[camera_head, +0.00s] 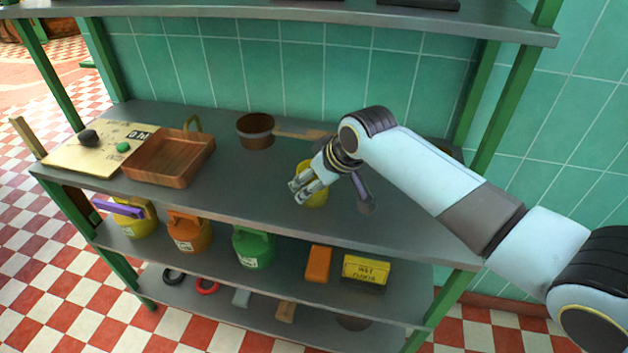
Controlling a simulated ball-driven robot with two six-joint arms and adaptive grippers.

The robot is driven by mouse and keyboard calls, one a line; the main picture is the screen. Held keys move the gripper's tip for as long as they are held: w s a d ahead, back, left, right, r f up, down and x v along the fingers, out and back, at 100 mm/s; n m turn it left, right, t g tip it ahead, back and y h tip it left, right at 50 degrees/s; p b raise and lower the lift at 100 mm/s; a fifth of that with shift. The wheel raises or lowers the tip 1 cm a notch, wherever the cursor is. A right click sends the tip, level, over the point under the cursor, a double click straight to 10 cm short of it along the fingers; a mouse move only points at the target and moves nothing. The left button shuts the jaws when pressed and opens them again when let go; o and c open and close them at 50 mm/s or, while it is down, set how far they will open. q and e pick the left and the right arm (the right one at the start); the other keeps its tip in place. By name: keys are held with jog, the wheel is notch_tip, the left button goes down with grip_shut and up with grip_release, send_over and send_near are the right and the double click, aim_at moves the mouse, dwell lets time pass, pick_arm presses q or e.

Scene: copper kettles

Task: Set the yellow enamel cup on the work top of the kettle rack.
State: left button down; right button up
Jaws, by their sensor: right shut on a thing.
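The yellow enamel cup (319,199) is at the middle of the rack's grey work top (240,185). My right gripper (305,190) is shut on the cup and covers its left side and part of its top. The cup looks upright, low over or touching the work top; I cannot tell which. The kettle rack has green posts (490,115) and grey shelves. My left gripper is not in view.
On the work top are a copper tray (170,170), a brown pan (255,131), a purple-handled tool (364,195) right of the cup and a board (75,152). Watering cans (254,248) stand below. An upper shelf (300,15) overhangs the back. The work top's front middle is clear.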

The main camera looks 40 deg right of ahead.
jog(key=o, duration=1.3)
jog(key=shift+c, duration=0.2)
jog(key=v, duration=1.2)
jog(key=shift+p, duration=0.45)
jog(key=shift+r, duration=0.1)
